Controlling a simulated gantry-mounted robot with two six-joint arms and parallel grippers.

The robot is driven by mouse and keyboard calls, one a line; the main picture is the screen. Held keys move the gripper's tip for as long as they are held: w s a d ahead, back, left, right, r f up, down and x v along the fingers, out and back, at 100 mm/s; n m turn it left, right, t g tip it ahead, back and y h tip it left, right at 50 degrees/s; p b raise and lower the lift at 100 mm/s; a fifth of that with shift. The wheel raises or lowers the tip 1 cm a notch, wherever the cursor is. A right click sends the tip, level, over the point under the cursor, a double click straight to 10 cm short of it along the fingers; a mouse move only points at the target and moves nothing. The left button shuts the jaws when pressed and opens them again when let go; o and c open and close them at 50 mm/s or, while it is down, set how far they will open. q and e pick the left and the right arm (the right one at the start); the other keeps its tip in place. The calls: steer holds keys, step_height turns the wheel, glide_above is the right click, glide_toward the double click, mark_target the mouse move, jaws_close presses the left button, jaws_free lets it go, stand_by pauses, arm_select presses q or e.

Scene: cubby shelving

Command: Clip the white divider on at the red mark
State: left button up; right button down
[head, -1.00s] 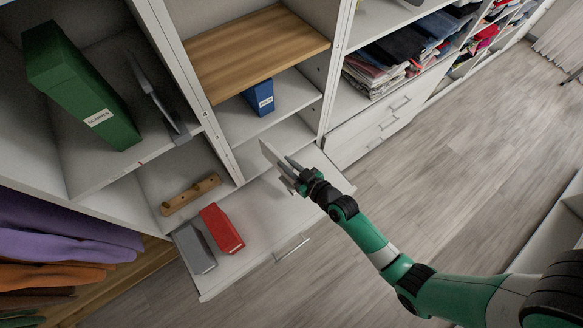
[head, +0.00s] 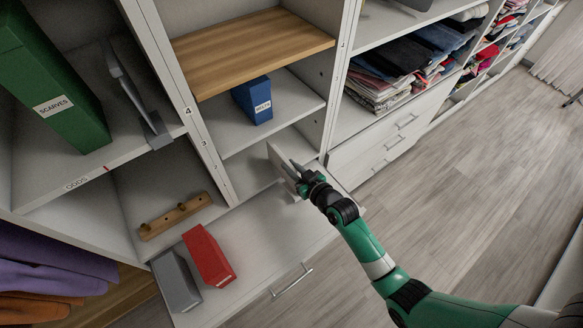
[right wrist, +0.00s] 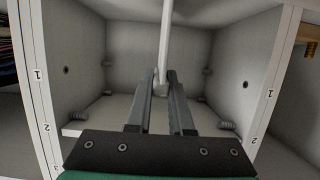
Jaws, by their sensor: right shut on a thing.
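The white divider (head: 281,166) is a thin pale panel held upright over the pull-out surface in the head view. My right gripper (head: 299,186) is shut on its lower edge. In the right wrist view the divider (right wrist: 165,45) shows edge-on, rising between the fingers of my right gripper (right wrist: 163,82). The red mark (head: 107,168) is a small stroke on the front edge of the left shelf (head: 88,175), well left of my gripper. A grey divider (head: 136,95) stands on that shelf, right of the mark. My left gripper is out of view.
A green SCARVES box (head: 50,85) stands on the left shelf. A red box (head: 208,256) and grey box (head: 176,281) stand on the pull-out surface (head: 265,235). A blue box (head: 253,100) sits under a wooden shelf (head: 250,50). Open floor lies right.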

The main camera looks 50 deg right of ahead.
mark_target(276, 149)
steer(key=b+x, duration=0.1)
steer(key=x, duration=0.1)
steer(key=r+b+x, duration=0.1)
steer(key=x, duration=0.1)
steer(key=shift+w, duration=0.35)
steer(key=shift+w+d+b, duration=0.15)
steer(key=shift+w+b, duration=0.35)
steer(key=shift+r, duration=0.1)
stand_by(0.8)
steer(key=shift+w+d+b, duration=0.25)
steer(key=shift+w+b, duration=0.7)
steer(key=shift+w, duration=0.2)
steer(key=shift+w+d+b, duration=0.25)
steer(key=shift+w+b, duration=0.7)
steer(key=shift+w, duration=0.25)
steer(key=c, duration=0.7)
jaws_free()
